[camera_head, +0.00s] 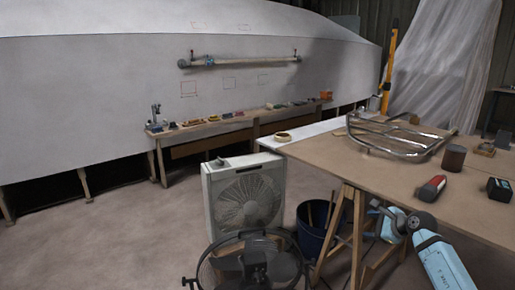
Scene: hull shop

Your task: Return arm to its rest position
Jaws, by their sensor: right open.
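My right arm, pale blue with dark joints, comes in from the lower right. Its gripper (374,207) is small in the picture, beside the near left edge of the brown worktable (330,160), at about the height of its trestle. It is open, with nothing seen between its fingers. My left gripper and left arm are not in view.
The worktable carries a bent metal tube frame (398,137), a brown cylinder (454,157), a red and grey tool (432,188) and a tape roll (282,137). A wooden trestle (357,235), dark blue bucket (314,228), box fan (245,196) and round fan (254,260) stand nearby. Floor at left is clear.

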